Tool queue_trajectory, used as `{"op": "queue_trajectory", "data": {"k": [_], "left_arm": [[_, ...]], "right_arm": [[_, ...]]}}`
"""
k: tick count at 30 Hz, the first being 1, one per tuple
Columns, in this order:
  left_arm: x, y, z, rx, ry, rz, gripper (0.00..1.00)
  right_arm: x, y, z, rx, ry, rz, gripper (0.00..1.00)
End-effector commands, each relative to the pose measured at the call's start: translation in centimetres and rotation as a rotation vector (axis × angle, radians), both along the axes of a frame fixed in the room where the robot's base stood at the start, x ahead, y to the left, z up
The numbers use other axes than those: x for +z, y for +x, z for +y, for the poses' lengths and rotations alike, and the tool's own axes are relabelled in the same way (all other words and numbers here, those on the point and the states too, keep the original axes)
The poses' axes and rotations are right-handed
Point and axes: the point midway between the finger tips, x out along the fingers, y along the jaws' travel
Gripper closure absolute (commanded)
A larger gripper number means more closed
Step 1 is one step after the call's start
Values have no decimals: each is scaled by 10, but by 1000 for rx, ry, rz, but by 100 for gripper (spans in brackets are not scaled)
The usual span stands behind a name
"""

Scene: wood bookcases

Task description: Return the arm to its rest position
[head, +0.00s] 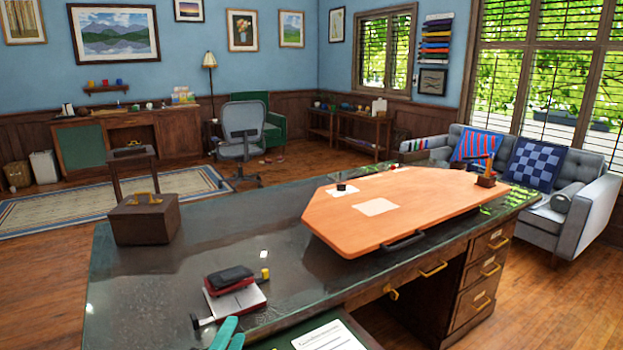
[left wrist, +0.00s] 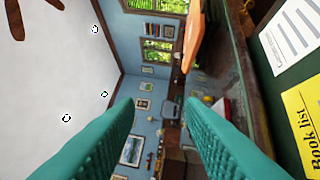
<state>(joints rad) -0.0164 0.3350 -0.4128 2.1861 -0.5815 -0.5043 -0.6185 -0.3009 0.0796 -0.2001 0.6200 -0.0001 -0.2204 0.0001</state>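My left gripper (head: 228,334) shows at the bottom edge of the head view as teal fingertips, in front of the desk's near edge. In the left wrist view its two teal ribbed fingers (left wrist: 157,125) stand wide apart with nothing between them. The wrist view is turned on its side and looks across the room. The rest of my left arm is hidden below the head view. My right gripper is in neither view.
A dark glossy desk (head: 130,300) fills the front. A yellow book list (left wrist: 305,125) lies close to the left gripper.

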Motion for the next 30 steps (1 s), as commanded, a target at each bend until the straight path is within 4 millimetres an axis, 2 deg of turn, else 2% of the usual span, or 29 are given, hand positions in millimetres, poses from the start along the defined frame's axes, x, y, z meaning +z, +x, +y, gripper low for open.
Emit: {"op": "queue_trajectory", "data": {"k": [1,3,6,9,15,21,22,24,30], "left_arm": [[-30,-13,18,75,-147,158,64],[-72,-37,40,193,-346,376,64],[-121,-79,59,347,-568,632,64],[-153,-119,67,471,-717,819,64],[-190,-188,71,676,-909,1087,64],[-207,-251,70,859,-1033,1295,64],[-210,-258,69,882,-1045,1320,64],[-227,-248,69,879,-1033,1317,64],[-275,-238,67,888,-1020,1334,64]], "right_arm": [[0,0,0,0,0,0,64],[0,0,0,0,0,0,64],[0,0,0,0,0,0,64],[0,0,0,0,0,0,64],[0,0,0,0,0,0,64],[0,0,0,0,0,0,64],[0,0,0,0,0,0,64],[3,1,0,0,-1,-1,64],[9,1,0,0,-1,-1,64]]}}
